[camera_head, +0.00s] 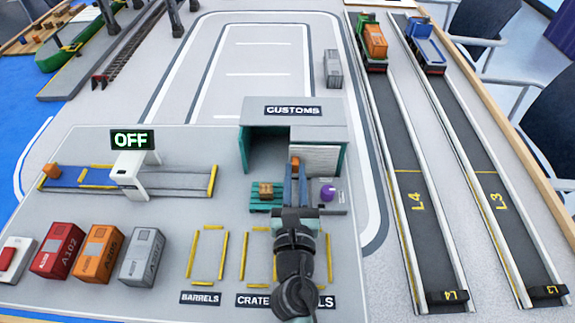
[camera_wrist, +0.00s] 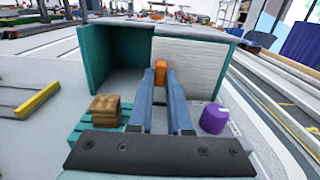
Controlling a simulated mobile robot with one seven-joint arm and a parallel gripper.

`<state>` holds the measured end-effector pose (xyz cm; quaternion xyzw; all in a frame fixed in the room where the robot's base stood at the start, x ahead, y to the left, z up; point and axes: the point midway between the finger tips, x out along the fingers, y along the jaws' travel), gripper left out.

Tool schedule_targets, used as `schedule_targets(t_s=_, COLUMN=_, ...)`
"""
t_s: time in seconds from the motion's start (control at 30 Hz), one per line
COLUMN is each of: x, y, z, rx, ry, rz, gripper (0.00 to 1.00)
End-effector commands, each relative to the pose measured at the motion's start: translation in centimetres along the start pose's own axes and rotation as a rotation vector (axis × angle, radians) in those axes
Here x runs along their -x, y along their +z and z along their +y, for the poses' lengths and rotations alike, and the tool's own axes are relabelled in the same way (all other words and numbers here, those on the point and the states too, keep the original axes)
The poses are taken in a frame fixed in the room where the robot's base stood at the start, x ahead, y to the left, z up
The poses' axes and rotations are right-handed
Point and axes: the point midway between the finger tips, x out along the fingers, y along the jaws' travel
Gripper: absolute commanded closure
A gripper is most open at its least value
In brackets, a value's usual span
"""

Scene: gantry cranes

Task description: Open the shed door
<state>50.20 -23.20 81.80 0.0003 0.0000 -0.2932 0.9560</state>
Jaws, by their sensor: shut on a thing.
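The customs shed (camera_head: 290,112) has teal walls and a grey roof. It also shows in the wrist view (camera_wrist: 103,62). Its white ribbed door (camera_head: 314,160) covers the right half of the front; the left half is open and looks empty. The door also shows in the wrist view (camera_wrist: 200,66). An orange handle (camera_wrist: 160,68) stands at the door's left edge. My gripper (camera_wrist: 161,78) has its blue fingers closed around this handle, with the tips on either side of it. My gripper (camera_head: 295,172) partly hides the handle in the head view.
A teal pallet with a brown crate (camera_wrist: 105,109) stands left of my fingers, close by. A purple barrel (camera_wrist: 214,118) stands to their right. Several containers (camera_head: 98,254) and a scanner with an OFF sign (camera_head: 132,140) are farther left. Tracks (camera_head: 405,160) run on the right.

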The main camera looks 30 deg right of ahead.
Motion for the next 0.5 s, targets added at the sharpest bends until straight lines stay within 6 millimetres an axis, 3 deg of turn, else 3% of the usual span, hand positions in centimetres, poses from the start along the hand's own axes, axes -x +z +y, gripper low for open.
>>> schedule_targets(t_s=0.07, x=0.01, y=-0.02, z=0.06, rx=0.000, ry=0.001, rz=0.000, gripper=1.00)
schedule_targets(t_s=0.1, x=0.01, y=-0.02, z=0.07, rx=0.000, ry=0.001, rz=0.000, gripper=0.76)
schedule_targets(t_s=0.23, x=0.01, y=-0.01, z=0.09, rx=0.000, ry=0.001, rz=0.000, gripper=0.53)
schedule_targets(t_s=0.5, x=0.02, y=-0.01, z=0.11, rx=0.000, ry=0.001, rz=0.000, gripper=0.53)
